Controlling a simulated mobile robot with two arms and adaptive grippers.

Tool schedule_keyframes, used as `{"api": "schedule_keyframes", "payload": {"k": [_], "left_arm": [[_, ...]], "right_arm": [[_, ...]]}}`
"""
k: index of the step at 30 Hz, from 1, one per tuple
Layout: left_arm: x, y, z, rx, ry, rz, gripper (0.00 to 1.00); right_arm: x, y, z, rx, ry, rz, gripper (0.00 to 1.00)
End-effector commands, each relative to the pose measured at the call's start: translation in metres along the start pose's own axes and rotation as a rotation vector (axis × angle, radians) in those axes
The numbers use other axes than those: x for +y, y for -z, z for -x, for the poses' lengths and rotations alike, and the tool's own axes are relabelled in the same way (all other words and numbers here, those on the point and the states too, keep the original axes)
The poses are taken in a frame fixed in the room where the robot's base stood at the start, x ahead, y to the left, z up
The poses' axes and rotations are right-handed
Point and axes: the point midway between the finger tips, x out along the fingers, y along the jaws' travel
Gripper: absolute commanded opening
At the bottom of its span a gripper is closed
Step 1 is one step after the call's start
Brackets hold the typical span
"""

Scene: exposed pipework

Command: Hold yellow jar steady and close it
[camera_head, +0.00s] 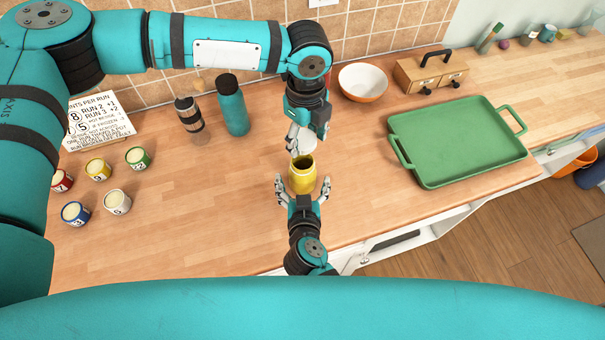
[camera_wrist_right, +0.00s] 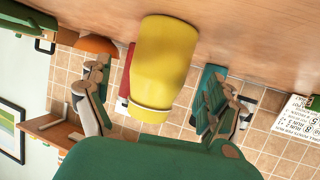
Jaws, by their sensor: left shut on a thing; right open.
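The yellow jar (camera_head: 303,182) stands upright on the wooden counter, its dark mouth uncovered. It also shows upside down in the right wrist view (camera_wrist_right: 160,65). My left gripper (camera_head: 302,143) is shut on a white lid (camera_head: 308,146), just behind the jar's mouth and apart from it as far as I can tell. My right gripper (camera_head: 303,192) is open on the near side of the jar, with one finger to each side. In the right wrist view the jar sits between the spread fingers, with gaps on both sides.
A green tray (camera_head: 458,140) lies at the right, with an orange-white bowl (camera_head: 363,82) and a wooden drawer box (camera_head: 431,72) behind. A teal bottle (camera_head: 232,105) and a glass shaker (camera_head: 188,120) stand left. Several small paint pots (camera_head: 98,170) sit further left, by a sign (camera_head: 98,120).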

Motion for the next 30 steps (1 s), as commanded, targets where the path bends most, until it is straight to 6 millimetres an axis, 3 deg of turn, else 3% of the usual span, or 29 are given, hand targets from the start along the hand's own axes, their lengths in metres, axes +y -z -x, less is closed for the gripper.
{"api": "schedule_keyframes", "payload": {"k": [3, 9, 20, 30], "left_arm": [[0.0, 0.0, 0.0, 0.0, 0.0, 0.0, 0.38], [0.0, 0.0, 0.0, 0.0, 0.0, 0.0, 0.38], [0.0, 0.0, 0.0, 0.0, 0.0, 0.0, 0.38], [0.0, 0.0, 0.0, 0.0, 0.0, 0.0, 0.38]], "right_arm": [[0.0, 0.001, -0.02, 0.001, 0.001, 0.0, 0.92], [0.0, 0.0, -0.038, 0.0, -0.001, -0.001, 0.92], [0.0, 0.0, -0.041, -0.001, 0.0, -0.001, 0.92], [0.0, 0.0, -0.041, -0.001, 0.0, -0.001, 0.48]]}}
